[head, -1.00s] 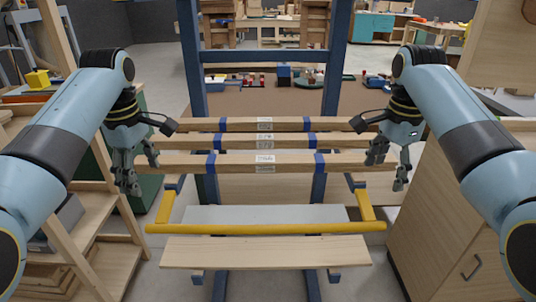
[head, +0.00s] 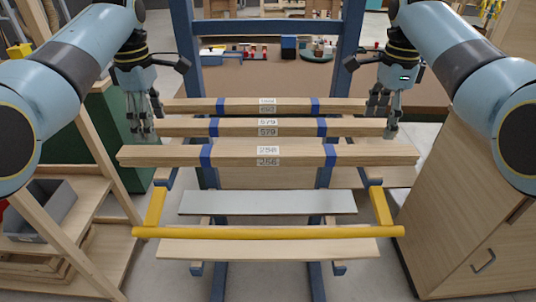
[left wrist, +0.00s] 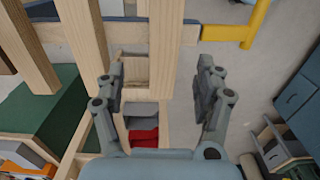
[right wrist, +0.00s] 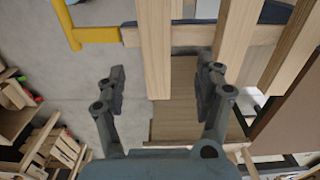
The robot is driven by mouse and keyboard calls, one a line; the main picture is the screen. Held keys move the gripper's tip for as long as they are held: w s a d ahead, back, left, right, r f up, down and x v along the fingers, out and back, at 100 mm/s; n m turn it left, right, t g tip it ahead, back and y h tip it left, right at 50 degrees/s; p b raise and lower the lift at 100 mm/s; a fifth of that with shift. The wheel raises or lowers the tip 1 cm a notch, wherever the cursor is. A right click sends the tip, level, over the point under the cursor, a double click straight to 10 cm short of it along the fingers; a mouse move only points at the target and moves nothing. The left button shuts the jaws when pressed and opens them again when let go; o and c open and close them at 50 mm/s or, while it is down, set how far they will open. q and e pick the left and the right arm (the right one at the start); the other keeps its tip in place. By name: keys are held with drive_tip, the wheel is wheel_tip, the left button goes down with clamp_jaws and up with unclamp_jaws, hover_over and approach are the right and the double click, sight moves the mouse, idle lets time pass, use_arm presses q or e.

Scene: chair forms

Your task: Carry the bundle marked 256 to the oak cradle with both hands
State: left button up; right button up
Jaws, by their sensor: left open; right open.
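The bundle marked 256 (head: 268,155) is a long pale-wood bundle with two blue bands, the front one of three on the blue rack. Its left end appears between the fingers in the left wrist view (left wrist: 165,45), and its right end in the right wrist view (right wrist: 155,50). My left gripper (head: 147,118) is open and empty near the left bundle ends. My right gripper (head: 383,115) is open and empty near the right ends. How far the fingers are from the wood is hard to judge. I cannot identify the oak cradle.
The bundle marked 579 (head: 268,127) and a further bundle (head: 230,104) lie behind. A yellow bar (head: 268,232) and a pale grey board (head: 268,203) are in front of the rack. Wooden shelves (head: 75,240) stand left, a wooden cabinet (head: 450,215) right.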

sight(160, 150)
use_arm(q)
drive_tip(key=f, duration=0.7)
drive_tip(key=shift+s+f, duration=0.25)
drive_tip(key=shift+f, duration=0.15)
use_arm(e)
drive_tip(key=f, duration=0.7)
drive_tip(key=shift+s+f, duration=0.25)
drive_tip(key=shift+f, duration=0.15)
use_arm(q)
drive_tip(key=shift+s+f, duration=0.15)
drive_tip(key=shift+f, duration=0.1)
use_arm(e)
drive_tip(key=shift+s+f, duration=0.15)
drive_tip(key=shift+f, duration=0.1)
use_arm(q)
clamp_jaws()
use_arm(e)
clamp_jaws()
